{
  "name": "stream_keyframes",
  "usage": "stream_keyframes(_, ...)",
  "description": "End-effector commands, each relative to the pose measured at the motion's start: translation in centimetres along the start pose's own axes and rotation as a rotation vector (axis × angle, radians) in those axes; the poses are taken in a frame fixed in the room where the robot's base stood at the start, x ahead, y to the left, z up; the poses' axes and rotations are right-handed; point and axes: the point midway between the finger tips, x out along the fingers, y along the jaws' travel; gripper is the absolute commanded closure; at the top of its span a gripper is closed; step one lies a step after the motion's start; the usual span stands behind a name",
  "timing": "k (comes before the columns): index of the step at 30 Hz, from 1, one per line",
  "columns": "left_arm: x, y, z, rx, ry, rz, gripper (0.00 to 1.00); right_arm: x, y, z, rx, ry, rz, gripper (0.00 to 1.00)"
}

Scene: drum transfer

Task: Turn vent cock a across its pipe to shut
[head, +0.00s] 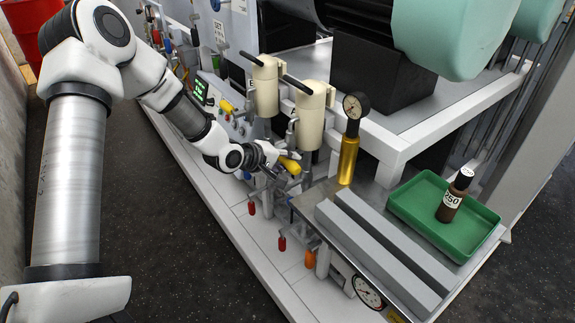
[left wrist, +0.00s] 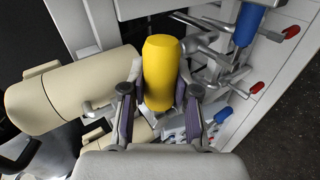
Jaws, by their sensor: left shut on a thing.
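The yellow handle (head: 289,165) by the cream canister marked A (head: 310,115) appears to be vent cock a. My left gripper (head: 281,162) is at this handle, below the canister. In the left wrist view the yellow handle (left wrist: 160,70) stands between the two fingers of my left gripper (left wrist: 160,100), which is shut on it. The cock's body and pipe are mostly hidden by the gripper, so I cannot tell how the handle lies to its pipe. My right gripper is not in view.
Red-handled valves (head: 252,208) hang below. A brass gauge (head: 349,150), grey bars (head: 375,255) and a green tray (head: 425,205) holding a brown bottle (head: 452,202) stand at right.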

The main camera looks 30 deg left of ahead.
Motion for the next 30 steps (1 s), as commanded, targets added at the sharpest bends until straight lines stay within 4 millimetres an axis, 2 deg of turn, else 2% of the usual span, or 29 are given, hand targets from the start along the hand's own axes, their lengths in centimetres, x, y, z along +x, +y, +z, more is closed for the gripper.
stream_keyframes(9, -0.28, 0.52, -0.13, -0.078, -0.048, 0.003, 1.00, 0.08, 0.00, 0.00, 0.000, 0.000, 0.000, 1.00)
stream_keyframes(22, -0.32, 0.64, -0.15, -0.086, -0.052, 0.005, 1.00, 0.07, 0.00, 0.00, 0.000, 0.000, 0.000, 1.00)
stream_keyframes(23, -0.32, 0.64, -0.15, -0.086, -0.052, 0.005, 0.60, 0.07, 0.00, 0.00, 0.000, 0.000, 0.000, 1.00)
stream_keyframes(24, -0.31, 0.64, -0.15, -0.086, -0.052, 0.005, 0.46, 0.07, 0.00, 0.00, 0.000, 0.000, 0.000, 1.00)
stream_keyframes(30, -0.30, 0.56, -0.09, -0.084, -0.053, 0.003, 0.44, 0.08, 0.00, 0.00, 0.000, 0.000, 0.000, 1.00)
